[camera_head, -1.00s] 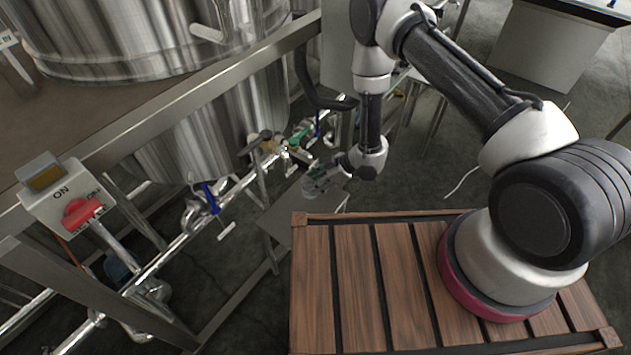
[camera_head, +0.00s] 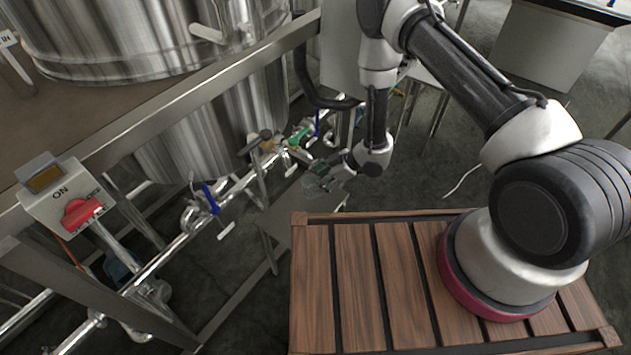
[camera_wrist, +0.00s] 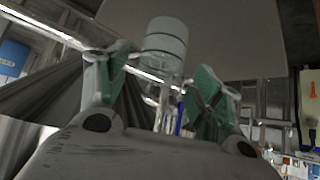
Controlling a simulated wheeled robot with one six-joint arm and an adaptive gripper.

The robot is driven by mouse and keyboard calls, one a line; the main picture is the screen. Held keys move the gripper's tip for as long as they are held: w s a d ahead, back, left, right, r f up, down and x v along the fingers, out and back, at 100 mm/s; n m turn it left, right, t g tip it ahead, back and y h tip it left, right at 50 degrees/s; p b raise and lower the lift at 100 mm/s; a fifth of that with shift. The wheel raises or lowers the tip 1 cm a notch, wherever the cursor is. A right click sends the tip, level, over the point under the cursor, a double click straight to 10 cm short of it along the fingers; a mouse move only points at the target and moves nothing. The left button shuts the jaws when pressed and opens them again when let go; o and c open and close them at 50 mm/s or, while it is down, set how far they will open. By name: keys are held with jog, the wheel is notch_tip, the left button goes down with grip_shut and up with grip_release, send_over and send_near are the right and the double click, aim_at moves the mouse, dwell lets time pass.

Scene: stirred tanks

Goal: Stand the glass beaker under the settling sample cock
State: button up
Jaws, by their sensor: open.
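The glass beaker (camera_wrist: 165,43) is clear, with pale bands. In the wrist view it sits just ahead of my fingertips, in line with the gap between them, against a grey plate (camera_wrist: 228,38). In the head view the beaker (camera_head: 311,187) is faint, on or just over the small grey stand (camera_head: 290,222). My gripper (camera_head: 326,171) is open beside it, on its right; its green-padded fingers (camera_wrist: 162,80) are apart with nothing between them. Small cocks with a green handle (camera_head: 300,136) and a tan handle (camera_head: 266,145) are on the pipework behind. I cannot tell which is the settling one.
A steel pipe with a blue-handled valve (camera_head: 210,198) runs along the left below the tank (camera_head: 215,120). A switch box with a red knob (camera_head: 82,210) is at far left. A steel frame rail (camera_head: 200,85) crosses above.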

jog(key=v, duration=1)
jog(key=shift+r, duration=0.2)
jog(key=shift+s, duration=0.1)
